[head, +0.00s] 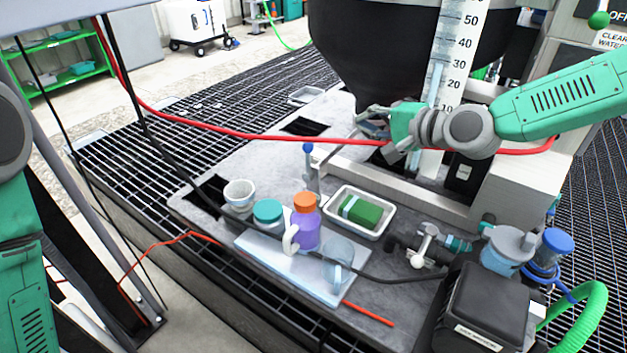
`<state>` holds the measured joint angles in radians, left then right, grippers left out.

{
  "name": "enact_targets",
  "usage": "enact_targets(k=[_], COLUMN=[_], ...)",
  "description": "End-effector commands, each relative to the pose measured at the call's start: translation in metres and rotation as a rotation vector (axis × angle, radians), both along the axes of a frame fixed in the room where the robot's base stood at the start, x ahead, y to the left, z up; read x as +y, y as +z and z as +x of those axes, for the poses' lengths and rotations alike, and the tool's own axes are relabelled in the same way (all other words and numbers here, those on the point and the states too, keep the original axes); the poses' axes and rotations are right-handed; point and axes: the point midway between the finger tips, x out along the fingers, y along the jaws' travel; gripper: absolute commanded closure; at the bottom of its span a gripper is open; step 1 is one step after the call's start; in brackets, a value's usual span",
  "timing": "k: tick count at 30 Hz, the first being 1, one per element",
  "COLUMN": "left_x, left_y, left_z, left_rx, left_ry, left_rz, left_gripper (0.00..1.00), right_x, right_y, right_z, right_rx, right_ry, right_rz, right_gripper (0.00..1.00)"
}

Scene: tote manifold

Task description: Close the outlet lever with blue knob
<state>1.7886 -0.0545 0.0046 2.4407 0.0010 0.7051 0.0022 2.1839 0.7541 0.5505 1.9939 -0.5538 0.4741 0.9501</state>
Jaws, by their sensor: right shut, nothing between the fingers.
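The outlet lever (312,172) stands upright with a small blue knob (308,148) at its top. It is left of the metal frame, below the black tank (385,55). My right gripper (372,128) is shut and empty under the tank's lower part, to the right of the blue knob and a little higher in the picture. It is apart from the knob. Its fingers are partly hard to make out against the dark tank outlet. Only part of my left arm shows at the left edge, and its gripper is out of view.
A red hose (215,127) crosses behind the blue knob. In front stand a purple bottle with an orange cap (306,230), a teal-lidded jar (268,213), a white cup (239,194), and a white tray (338,222) holding a green block. A black box (485,300) stands front right.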

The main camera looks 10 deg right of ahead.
Motion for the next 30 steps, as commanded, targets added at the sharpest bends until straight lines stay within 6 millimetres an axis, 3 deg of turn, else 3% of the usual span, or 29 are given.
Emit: enact_targets(k=[1,12,18,23,30], left_x=[0.0,0.0,0.0,0.0,0.0], left_y=[-0.026,-0.116,-0.139,-0.143,-0.152], left_z=[0.0,0.0,0.0,0.0,0.0], left_rx=[0.0,0.0,0.0,-0.001,-0.001], left_ry=[0.0,0.0,0.0,0.0,0.0], left_rz=[0.0,0.0,0.0,0.0,0.0], left_gripper=[0.62,0.62,0.62,0.62,0.62], right_x=[0.0,0.001,0.001,0.002,0.022], right_y=[-0.026,-0.115,-0.138,-0.143,-0.155], right_z=[0.0,0.0,0.0,0.003,0.031], right_rx=[0.0,-0.001,-0.001,-0.002,-0.002], right_ry=[0.0,0.001,0.0,0.001,0.003], right_rz=[0.0,-0.002,0.0,-0.001,-0.005], right_gripper=[1.0,1.0,1.0,1.0,1.0])
